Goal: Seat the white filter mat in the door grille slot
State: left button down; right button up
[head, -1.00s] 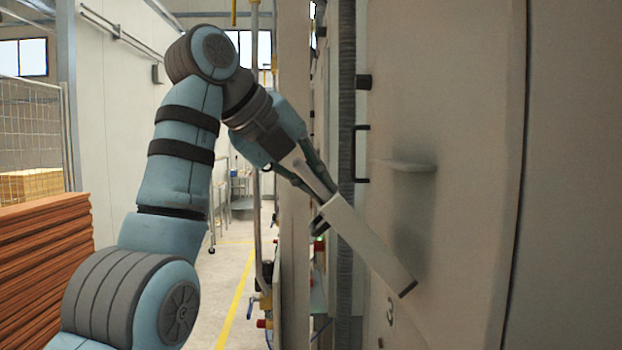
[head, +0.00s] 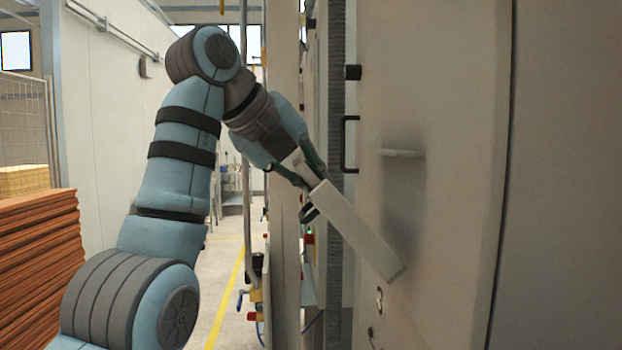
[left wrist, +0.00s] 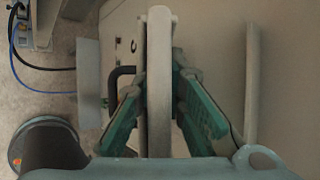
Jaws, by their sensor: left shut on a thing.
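The white filter mat (head: 355,230) is a long, thin pale slab. In the head view it slants down and right from my left gripper (head: 306,186), in front of the big beige door (head: 440,230). My left gripper is shut on its upper end. In the left wrist view the mat (left wrist: 159,80) stands edge-on between the two green fingers of my left gripper (left wrist: 158,95). I cannot tell whether the mat touches the door. No grille slot can be made out clearly. My right gripper is not in view.
A thin ledge (head: 400,153) sticks out of the door to the right of the mat. A black handle (head: 348,144) stands by the door's left side, near a ribbed dark strip (head: 336,90). Stacked orange-brown boards (head: 38,255) stand at left. An aisle floor with a yellow line (head: 228,300) is open.

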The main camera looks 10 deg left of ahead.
pick_arm(q)
jog(key=c, duration=1.6)
grip_release()
jog(key=shift+d, duration=0.1)
